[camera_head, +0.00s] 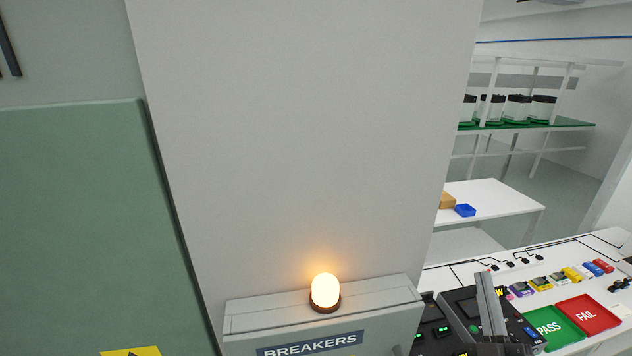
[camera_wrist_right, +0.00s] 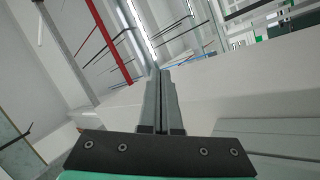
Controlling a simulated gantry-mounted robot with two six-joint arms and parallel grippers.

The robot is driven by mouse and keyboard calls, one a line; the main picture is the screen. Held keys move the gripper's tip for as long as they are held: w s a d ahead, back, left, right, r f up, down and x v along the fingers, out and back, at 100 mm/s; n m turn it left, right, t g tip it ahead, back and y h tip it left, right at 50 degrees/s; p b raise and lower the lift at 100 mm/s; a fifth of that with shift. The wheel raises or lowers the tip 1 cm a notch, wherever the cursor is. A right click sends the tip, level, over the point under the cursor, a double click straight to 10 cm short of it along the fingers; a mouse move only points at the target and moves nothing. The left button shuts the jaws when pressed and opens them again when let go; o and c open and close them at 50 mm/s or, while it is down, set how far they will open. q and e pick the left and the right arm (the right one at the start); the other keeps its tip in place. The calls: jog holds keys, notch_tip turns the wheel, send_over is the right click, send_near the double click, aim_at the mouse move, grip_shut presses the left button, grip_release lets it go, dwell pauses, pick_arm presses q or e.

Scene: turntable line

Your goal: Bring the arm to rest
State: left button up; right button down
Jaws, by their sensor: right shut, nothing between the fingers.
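My right gripper (camera_head: 486,280) shows at the lower right of the head view, its grey fingers pointing up in front of the dark control panel (camera_head: 462,304). In the right wrist view its two fingers (camera_wrist_right: 160,78) lie together, shut with nothing between them. Past the fingers are a pale wall-like surface and the room's ceiling with bright light strips. The rest of my right arm is below the head view's edge. My left gripper is in neither view.
A grey breakers box (camera_head: 385,300) with a lit orange lamp (camera_head: 325,291) stands left of the gripper. A green PASS tray (camera_head: 568,338) and a red FAIL tray (camera_head: 602,327) lie to its right. Several small coloured parts sit behind on the white table (camera_head: 475,277).

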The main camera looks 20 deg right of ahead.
jog(key=a+r+m+t+p, duration=0.1)
jog(key=a+r+m, duration=0.2)
jog(key=r, duration=0.5)
jog(key=a+r+m+t, duration=0.1)
jog(key=a+r+m, duration=0.15)
jog(key=r, duration=0.55)
jog(key=s+a+r+t+y+p, duration=0.1)
jog(key=s+a+r+t+y, duration=0.1)
jog(key=s+a+r+y, duration=0.35)
jog(key=s+a+r+t+y+p, duration=0.1)
jog(key=s+a+r+y, duration=0.2)
jog(key=a+r+y, duration=0.6)
notch_tip(320, 180, down, 35)
jog(key=h+b, duration=0.3)
jog(key=b, duration=3.4)
jog(key=shift+d+b, duration=0.3)
jog(key=shift+d, duration=0.1)
